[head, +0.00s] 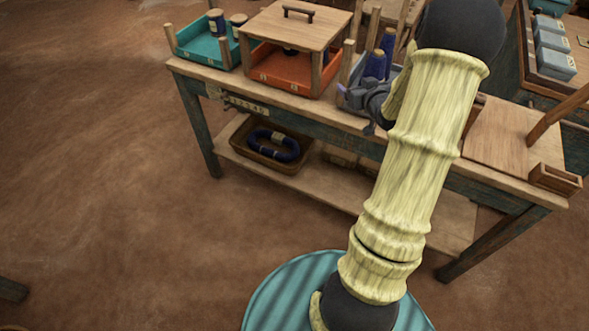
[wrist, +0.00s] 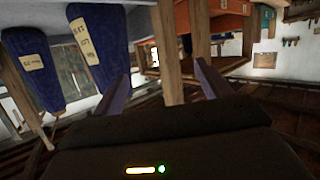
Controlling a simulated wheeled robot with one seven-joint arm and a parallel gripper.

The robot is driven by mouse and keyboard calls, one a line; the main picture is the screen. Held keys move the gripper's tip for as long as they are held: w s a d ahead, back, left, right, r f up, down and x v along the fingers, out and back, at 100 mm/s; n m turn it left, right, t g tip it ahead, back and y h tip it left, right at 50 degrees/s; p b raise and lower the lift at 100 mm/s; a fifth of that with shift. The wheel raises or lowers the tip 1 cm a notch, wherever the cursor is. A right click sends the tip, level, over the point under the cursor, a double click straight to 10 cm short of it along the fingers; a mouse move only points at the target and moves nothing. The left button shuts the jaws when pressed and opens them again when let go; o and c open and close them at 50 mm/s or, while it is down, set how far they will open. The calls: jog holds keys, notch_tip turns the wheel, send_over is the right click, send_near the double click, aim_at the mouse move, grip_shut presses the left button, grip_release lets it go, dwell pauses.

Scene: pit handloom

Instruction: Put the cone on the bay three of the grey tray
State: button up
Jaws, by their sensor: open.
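Two dark blue cones (head: 375,64) stand in the grey tray (head: 395,73) on the bench; my arm hides much of this tray and its bay numbers. The cones also show in the wrist view, a near one with a pale label (wrist: 98,45) and another (wrist: 35,68) farther left. My gripper (head: 354,105) is at the tray's front left, beside the cones. In the wrist view my gripper (wrist: 163,88) has its fingers apart, with a wooden post (wrist: 167,50) showing between them and both cones outside them, to the left. It holds nothing that I can see.
An orange tray (head: 270,78) under a wooden lid (head: 297,27) with corner posts stands left of the gripper. A teal tray (head: 200,48) with dark spools stands farther left. A basket with a blue coil (head: 272,146) is on the lower shelf.

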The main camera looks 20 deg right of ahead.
jog(key=s+a+g+y, duration=0.1)
jog(key=s+a+g, duration=0.4)
jog(key=s+a, duration=0.5)
jog(key=s+a+f+n+g+y, duration=0.1)
jog(key=s+a+g, duration=0.5)
jog(key=s+a, duration=0.5)
jog(key=a, duration=0.7)
jog(key=shift+a+f, duration=0.2)
jog(key=shift+a, duration=0.15)
